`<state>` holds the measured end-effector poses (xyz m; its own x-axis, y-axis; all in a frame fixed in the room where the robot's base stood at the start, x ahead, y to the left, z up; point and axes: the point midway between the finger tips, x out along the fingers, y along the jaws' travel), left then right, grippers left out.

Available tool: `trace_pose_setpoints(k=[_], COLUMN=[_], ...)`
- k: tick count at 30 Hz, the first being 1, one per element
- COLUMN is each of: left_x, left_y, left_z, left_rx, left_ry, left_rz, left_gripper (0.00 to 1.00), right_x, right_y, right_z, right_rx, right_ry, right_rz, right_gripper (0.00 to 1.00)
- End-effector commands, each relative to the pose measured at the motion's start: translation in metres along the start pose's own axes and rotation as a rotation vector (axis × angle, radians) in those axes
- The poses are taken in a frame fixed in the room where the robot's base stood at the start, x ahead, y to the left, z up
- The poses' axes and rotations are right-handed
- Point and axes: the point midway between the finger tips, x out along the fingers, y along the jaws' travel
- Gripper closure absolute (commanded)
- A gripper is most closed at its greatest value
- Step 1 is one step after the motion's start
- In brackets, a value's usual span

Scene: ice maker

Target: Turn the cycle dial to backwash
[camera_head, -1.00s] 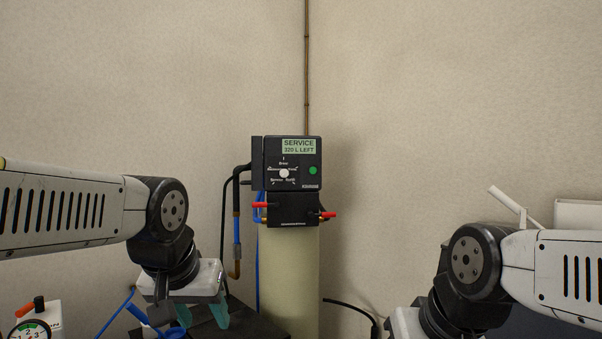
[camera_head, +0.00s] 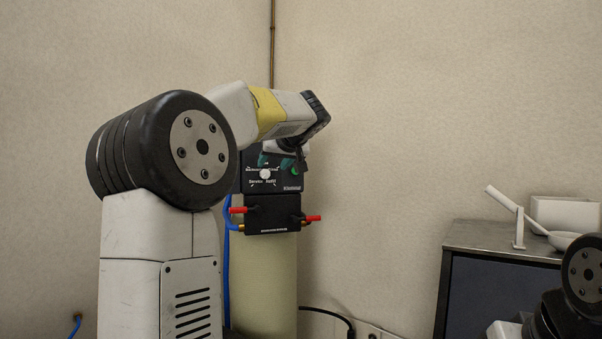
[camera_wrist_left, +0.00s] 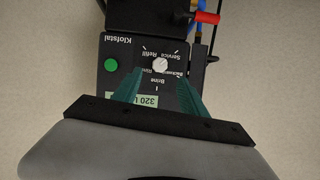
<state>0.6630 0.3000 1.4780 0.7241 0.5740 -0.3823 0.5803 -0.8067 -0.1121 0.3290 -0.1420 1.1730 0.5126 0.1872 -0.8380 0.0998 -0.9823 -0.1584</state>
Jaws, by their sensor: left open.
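The cycle dial (camera_head: 265,174) is a small white knob on the front of the black control head (camera_head: 288,183), with printed labels around it. It also shows in the left wrist view (camera_wrist_left: 160,64), where the panel appears upside down. I cannot tell which label it points to. My left gripper (camera_head: 277,158) is in front of the panel's upper part, just above the dial. Its teal fingers are open and empty, and in the left wrist view the dial sits between and just beyond the tips (camera_wrist_left: 160,76). My right gripper is not visible.
A green button (camera_wrist_left: 110,65) is beside the dial. Red levers (camera_head: 314,218) stick out below on a black valve block (camera_head: 272,213) above the pale tank (camera_head: 264,275). A dark cabinet (camera_head: 500,290) with a white scoop (camera_head: 505,200) stands at right.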

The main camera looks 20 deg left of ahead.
Motion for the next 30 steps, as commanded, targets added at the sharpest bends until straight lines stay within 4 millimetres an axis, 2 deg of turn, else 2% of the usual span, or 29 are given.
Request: trace_pose_setpoints(k=[15, 19, 26, 27, 30], left_x=[0.069, 0.076, 0.077, 0.077, 0.077], left_y=[0.000, 0.000, 0.000, 0.000, 0.000], left_z=[-0.001, -0.001, -0.001, -0.001, -0.001], left_rx=[-0.001, -0.001, 0.000, 0.000, 0.000], left_ry=[0.002, 0.002, 0.002, 0.002, 0.002], left_rz=[-0.002, -0.002, -0.001, -0.001, -0.001], left_gripper=[0.50, 0.50, 0.50, 0.52, 0.71], right_x=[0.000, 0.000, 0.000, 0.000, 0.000], right_y=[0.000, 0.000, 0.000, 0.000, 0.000], right_z=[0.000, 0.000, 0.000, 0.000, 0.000], right_rx=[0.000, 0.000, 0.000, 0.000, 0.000], right_ry=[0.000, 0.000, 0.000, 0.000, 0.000], right_rz=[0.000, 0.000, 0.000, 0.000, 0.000], right_gripper=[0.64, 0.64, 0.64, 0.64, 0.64])
